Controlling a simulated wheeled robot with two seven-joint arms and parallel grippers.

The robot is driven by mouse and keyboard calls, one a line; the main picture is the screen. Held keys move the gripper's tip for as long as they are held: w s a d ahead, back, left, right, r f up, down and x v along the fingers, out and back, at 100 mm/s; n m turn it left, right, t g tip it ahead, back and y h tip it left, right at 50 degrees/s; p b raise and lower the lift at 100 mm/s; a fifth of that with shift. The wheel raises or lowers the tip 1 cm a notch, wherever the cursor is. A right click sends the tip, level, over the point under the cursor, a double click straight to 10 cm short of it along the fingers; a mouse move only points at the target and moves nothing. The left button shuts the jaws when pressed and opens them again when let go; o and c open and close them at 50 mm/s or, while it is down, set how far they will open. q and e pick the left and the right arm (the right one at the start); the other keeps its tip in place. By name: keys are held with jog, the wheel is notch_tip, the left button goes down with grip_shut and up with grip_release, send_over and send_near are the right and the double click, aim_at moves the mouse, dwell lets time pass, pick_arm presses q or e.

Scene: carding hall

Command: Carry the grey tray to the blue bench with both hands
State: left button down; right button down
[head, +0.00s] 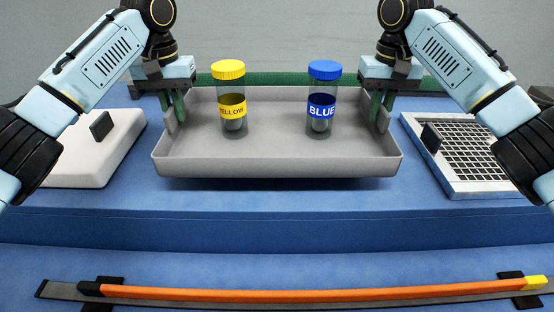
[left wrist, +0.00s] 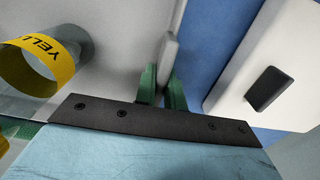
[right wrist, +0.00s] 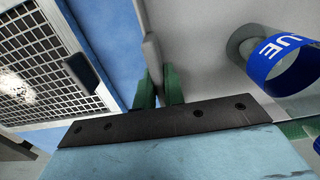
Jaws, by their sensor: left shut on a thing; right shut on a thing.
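The grey tray (head: 277,166) is level over the blue bench (head: 270,200), with a dark shadow under its front edge. It holds a clear jar with a yellow lid and a YELLOW label (head: 232,110), and a clear jar with a blue lid and a BLUE label (head: 322,113). Both jars stand upright. My left gripper (head: 174,106) is shut on the tray's left handle (left wrist: 167,55). My right gripper (head: 381,106) is shut on the tray's right handle (right wrist: 153,55). Whether the tray touches the bench is hard to tell.
A white box lid with a black handle (head: 92,150) lies left of the tray. A white-framed grid panel with a black handle (head: 470,155) lies to the right. An orange bar (head: 310,294) with black and yellow ends runs along the front. A green strip (head: 285,77) runs behind the tray.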

aim_at(180, 134)
dwell(0.5)
